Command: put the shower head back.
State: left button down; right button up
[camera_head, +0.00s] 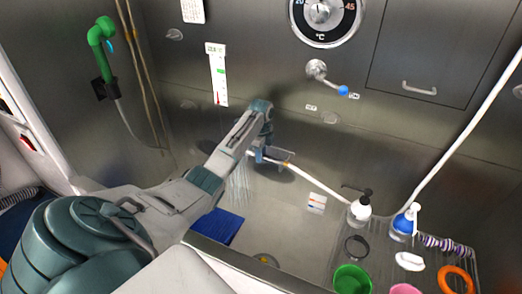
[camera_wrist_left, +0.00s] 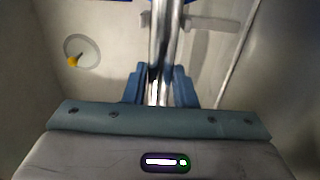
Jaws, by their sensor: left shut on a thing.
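My left gripper (camera_head: 264,155) is over the tub by the back wall. In the left wrist view, its two blue fingers (camera_wrist_left: 162,88) are shut on the chrome handle of the shower head (camera_wrist_left: 165,35). In the head view my arm and gripper hide most of the shower head. A pale hose (camera_head: 322,185) runs from the gripper down to the right. Thin streaks like water spray (camera_head: 239,184) fall below and left of the gripper. I cannot make out an empty holder for the shower head. My right gripper is not in view.
A blue-tipped tap lever (camera_head: 343,90) juts from the back wall. Pump bottles (camera_head: 359,209), a green cup (camera_head: 351,280) and an orange ring (camera_head: 456,279) crowd the right shelf.

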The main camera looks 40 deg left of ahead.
pick_arm(q)
jog(key=c, duration=1.2)
grip_release()
jog(key=shift+o, duration=0.5)
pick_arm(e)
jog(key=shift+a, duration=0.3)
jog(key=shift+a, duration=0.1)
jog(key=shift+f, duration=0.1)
pick_arm(q)
jog(key=shift+r, duration=0.35)
notch_tip(320, 180, up, 9)
jog(key=b, duration=0.3)
jog(key=shift+f, duration=0.1)
jog(key=shift+r+b, duration=0.3)
jog(key=shift+r, duration=0.4)
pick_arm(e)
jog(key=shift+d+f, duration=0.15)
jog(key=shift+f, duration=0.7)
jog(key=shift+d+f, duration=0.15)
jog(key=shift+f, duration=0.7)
